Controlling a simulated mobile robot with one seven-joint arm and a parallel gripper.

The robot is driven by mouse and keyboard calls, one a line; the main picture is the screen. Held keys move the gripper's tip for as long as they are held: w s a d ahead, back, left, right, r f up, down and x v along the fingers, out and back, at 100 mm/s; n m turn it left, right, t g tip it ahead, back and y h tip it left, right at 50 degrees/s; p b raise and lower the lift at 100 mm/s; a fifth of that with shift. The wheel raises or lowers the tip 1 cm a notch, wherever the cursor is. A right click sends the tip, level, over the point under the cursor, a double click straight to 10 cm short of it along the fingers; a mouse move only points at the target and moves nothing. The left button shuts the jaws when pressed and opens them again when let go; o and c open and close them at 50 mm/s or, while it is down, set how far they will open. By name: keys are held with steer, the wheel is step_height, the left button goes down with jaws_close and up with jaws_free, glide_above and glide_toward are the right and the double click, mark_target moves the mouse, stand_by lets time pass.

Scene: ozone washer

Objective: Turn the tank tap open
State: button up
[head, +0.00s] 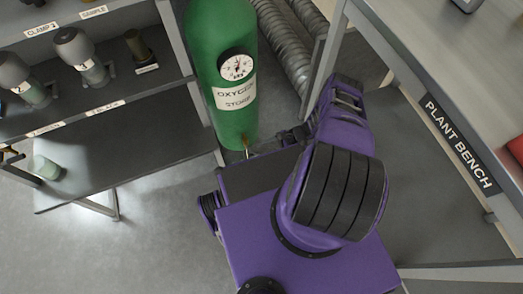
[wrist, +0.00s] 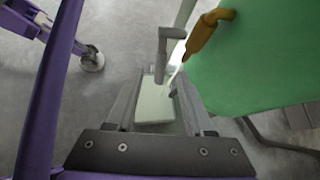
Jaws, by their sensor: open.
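The green oxygen tank (head: 222,75) stands upright between the shelf and the bench. A small brass tap (head: 247,152) shows low on it, beside my arm. In the wrist view the tank (wrist: 265,60) fills the right side, and the orange-brown tap (wrist: 208,32) sticks out from it, slanting down to a thin pale tip. My gripper (wrist: 160,88) is open, with its fingers below the tap and apart from it. Nothing is held. A pale flat patch (wrist: 154,104) shows between the fingers; I cannot tell what it is. In the head view my arm hides most of the gripper.
The metal shelf (head: 80,150) with several labelled items stands left of the tank. The plant bench (head: 450,85) is at right. Ribbed ducts (head: 285,45) run behind the tank. A grey bar (wrist: 170,45) stands near the tap. Floor (head: 140,250) at front left is clear.

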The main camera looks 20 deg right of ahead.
steer(key=v, duration=1.5)
steer(key=shift+d+r+p, duration=0.25)
steer(key=shift+p, duration=0.1)
steer(key=shift+s, duration=0.1)
